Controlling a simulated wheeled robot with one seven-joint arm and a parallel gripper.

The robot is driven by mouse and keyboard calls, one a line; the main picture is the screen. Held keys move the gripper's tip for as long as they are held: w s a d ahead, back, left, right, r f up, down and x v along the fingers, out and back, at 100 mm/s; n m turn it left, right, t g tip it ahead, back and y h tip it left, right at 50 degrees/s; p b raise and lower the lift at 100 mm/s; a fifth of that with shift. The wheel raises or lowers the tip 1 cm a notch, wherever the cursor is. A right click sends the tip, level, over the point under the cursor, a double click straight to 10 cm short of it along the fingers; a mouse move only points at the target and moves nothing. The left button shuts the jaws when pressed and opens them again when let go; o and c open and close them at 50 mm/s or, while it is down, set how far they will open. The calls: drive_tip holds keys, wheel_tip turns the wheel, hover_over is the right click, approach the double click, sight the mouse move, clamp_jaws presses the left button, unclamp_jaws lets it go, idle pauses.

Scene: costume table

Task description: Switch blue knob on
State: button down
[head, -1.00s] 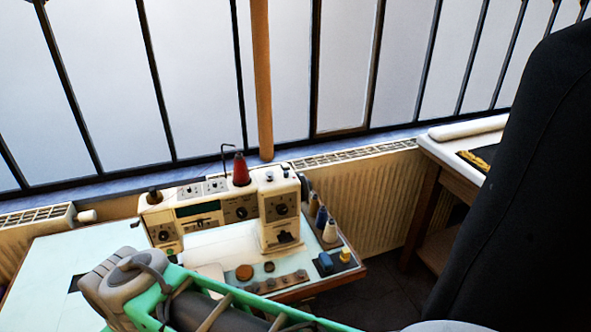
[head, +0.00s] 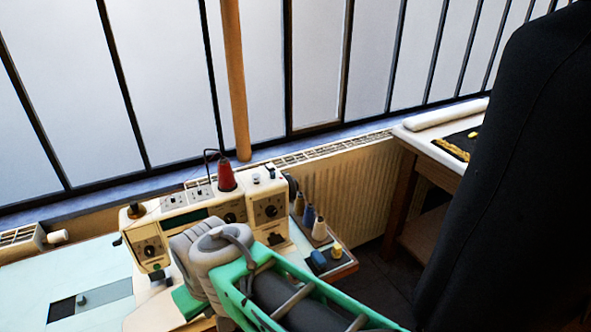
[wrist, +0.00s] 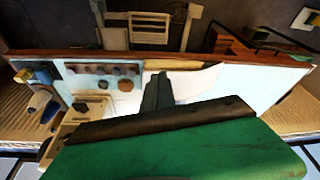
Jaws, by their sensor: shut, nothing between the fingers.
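A sewing machine (head: 190,215) stands on a pale blue table (head: 60,270) in the head view. At its left, a blue-grey block (head: 82,299) sits in a flat panel with a dark slot; I cannot tell whether this is the blue knob. A small blue piece (head: 318,261) lies beside a yellow one at the table's right end, and shows at the left of the wrist view (wrist: 20,77). My gripper (wrist: 157,88) is shut and empty above the table in the wrist view. My arm hides its fingers in the head view.
Thread spools (head: 319,229) stand at the table's right end. A red cone (head: 226,177) tops the machine. A dark chair-like back (head: 500,190) fills the right side. A second table (head: 415,140) stands behind it. The left tabletop is mostly clear.

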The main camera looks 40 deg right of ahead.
drive_tip(key=w+d+r+m+t+y+p, duration=0.1)
drive_tip(key=w+d+r+m+p, duration=0.15)
drive_tip(key=w+d+r, duration=0.55)
drive_tip(key=w+d+r+m+t+p, duration=0.1)
drive_tip(key=w+d+r+m+p, duration=0.2)
drive_tip(key=w+d, duration=0.5)
drive_tip(key=s+d+r+p, duration=0.1)
drive_tip(key=s+d, duration=0.1)
drive_tip(key=d, duration=0.5)
drive_tip(key=s+d+r+m+t, duration=0.1)
drive_tip(key=s+d+r, duration=0.1)
drive_tip(key=d, duration=0.6)
drive_tip(key=s+d+r+m+t+p, duration=0.1)
drive_tip(key=s+d+r, duration=0.1)
drive_tip(key=d, duration=0.6)
drive_tip(key=shift+s+d+r+p, duration=0.2)
drive_tip(key=shift+s+p, duration=0.1)
drive_tip(key=shift+s, duration=0.6)
